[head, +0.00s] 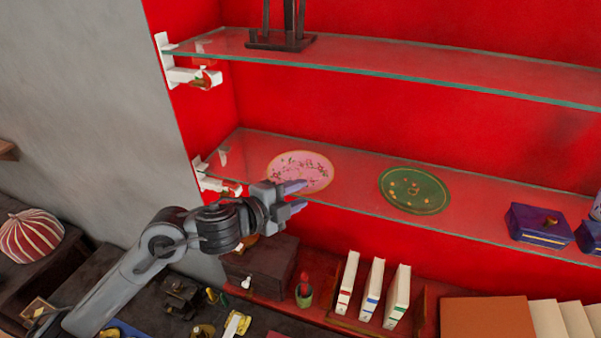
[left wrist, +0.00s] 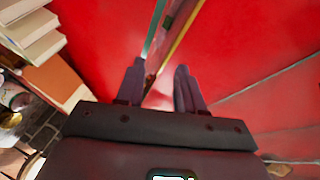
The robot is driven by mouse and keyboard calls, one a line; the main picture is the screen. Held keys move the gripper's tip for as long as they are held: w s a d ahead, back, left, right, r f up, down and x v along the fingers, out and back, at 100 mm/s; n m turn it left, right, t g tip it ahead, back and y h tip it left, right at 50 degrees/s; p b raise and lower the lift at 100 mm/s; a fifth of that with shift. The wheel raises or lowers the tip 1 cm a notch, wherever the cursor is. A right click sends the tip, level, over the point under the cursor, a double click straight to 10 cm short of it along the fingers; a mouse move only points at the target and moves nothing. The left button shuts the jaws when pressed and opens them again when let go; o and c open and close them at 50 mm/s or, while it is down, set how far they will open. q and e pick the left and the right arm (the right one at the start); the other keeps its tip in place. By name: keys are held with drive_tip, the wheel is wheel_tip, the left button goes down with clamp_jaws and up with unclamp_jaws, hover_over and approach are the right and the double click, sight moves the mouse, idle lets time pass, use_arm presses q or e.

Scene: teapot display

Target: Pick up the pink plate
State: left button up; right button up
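The pink plate (head: 300,165), round with a flower pattern and an orange-yellow rim, lies flat on the lower glass shelf (head: 345,188) near its left end. My left gripper (head: 303,195) is at the plate's near edge, its fingers open and overlapping the plate's lower edge in the head view. In the left wrist view, my left gripper (left wrist: 160,65) has its two fingers apart. A thin yellow edge, which looks like the plate's rim (left wrist: 182,35) seen side-on, runs between them beside the glass edge. I cannot tell whether a finger touches it. My right gripper is not in view.
A green plate (head: 414,190) lies to the right on the same shelf, with a blue box (head: 539,225) farther right. The upper glass shelf (head: 400,63) is above. White books (head: 372,290) and a dark wooden box (head: 262,265) stand below.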

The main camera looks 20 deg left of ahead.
use_arm(q)
clamp_jaws()
drive_tip(key=shift+r, duration=0.1)
idle(0.3)
